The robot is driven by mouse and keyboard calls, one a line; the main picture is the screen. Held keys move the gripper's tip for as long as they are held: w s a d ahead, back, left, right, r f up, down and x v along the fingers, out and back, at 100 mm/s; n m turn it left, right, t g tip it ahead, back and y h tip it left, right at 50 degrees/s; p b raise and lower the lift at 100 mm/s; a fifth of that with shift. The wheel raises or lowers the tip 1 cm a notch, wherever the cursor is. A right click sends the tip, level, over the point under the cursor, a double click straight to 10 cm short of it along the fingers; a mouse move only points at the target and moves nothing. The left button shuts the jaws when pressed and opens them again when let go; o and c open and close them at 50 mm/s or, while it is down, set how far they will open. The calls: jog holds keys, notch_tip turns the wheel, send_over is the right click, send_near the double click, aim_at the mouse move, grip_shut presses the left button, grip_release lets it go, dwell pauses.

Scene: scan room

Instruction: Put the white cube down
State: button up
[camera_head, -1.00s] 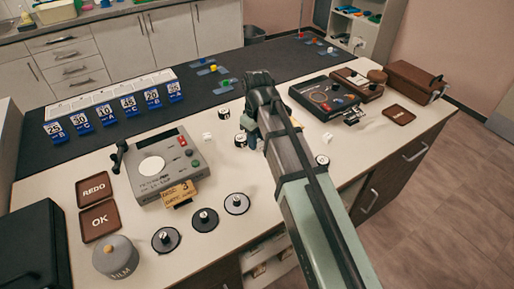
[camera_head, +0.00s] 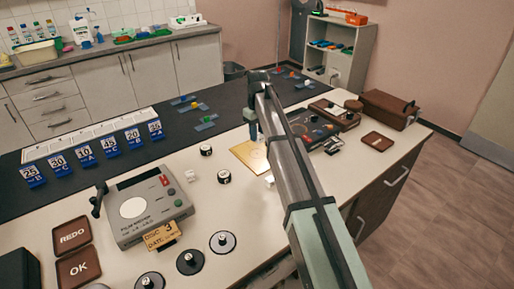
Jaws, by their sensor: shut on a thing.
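My gripper (camera_head: 253,136) points down over a gold-yellow square plate (camera_head: 243,158) on the pale bench top. It is shut, but its fingertips are small and partly behind my arm. The white cube in it cannot be made out. Whether it touches the plate cannot be told. A small white cube (camera_head: 190,175) lies on the bench left of the plate, and another small white block (camera_head: 269,180) lies just in front of the plate, beside my arm.
Two black-and-white cylinders (camera_head: 206,150) stand left of the plate. A grey machine (camera_head: 147,208) with an orange-yellow tag stands at left, round dials (camera_head: 190,261) in front. Blue number cards (camera_head: 83,150) line the dark mat. A black device (camera_head: 311,128) stands right of my arm.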

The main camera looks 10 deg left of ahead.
send_over(254, 149)
jog(key=shift+w+f, duration=0.1)
jog(key=shift+f, duration=4.45)
jog(key=shift+f, duration=0.1)
jog(key=o, duration=1)
notch_tip(254, 149, up, 12)
jog(key=shift+r, duration=0.15)
jog(key=shift+o, duration=0.6)
